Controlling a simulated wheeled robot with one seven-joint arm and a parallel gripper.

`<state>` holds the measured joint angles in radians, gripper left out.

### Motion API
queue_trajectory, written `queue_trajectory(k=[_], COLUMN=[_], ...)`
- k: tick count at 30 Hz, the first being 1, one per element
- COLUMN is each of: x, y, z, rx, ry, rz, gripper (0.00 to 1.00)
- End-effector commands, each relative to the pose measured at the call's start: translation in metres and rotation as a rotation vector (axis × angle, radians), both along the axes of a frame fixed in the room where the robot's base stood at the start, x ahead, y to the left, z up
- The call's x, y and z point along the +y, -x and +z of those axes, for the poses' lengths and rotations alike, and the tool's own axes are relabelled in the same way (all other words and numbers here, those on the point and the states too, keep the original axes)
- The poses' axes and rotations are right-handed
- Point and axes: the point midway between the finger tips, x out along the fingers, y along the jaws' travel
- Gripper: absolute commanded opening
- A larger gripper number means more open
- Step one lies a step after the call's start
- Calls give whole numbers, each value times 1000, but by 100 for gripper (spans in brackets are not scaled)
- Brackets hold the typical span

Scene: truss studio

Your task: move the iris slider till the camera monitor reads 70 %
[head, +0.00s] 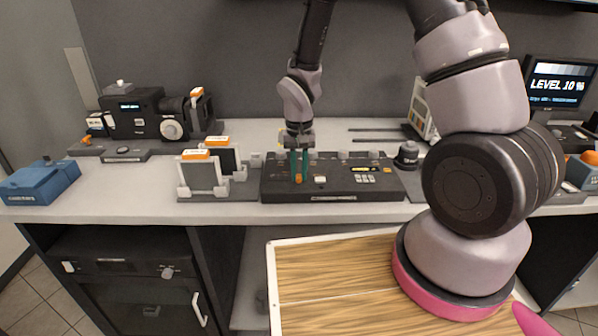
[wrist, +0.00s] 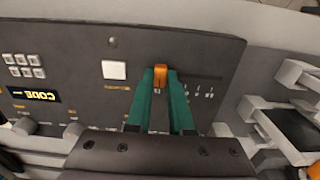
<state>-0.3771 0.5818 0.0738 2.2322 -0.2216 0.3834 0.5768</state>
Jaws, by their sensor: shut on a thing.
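The black control panel (head: 335,190) lies on the counter in the middle of the head view. Its orange slider knob (head: 299,179) sits near the panel's left part. In the wrist view the knob (wrist: 161,72) is between my gripper's teal fingertips (wrist: 160,88), in a dark slot with small scale marks beside it. My gripper (head: 299,165) points down and is shut on the knob. The monitor (head: 560,85) at the far right reads LEVEL 10 %; its smaller line is too small to read surely.
The panel also has a white button (wrist: 114,70), a lit CODE display (wrist: 36,94) and several keys. Upright holders (head: 203,178) stand left of the panel. A camera (head: 140,112) and a blue box (head: 40,184) are farther left. A dark round knob (head: 407,154) stands at right.

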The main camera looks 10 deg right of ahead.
Motion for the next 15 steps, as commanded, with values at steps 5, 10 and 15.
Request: queue_trajectory(k=[5,10,15], x=[17,49,60], y=[-2,-6,-7], z=[0,0,0], rx=[-1,-2,-1], ry=[-1,-1,-1], rz=[5,5,0], gripper=[0,0,0])
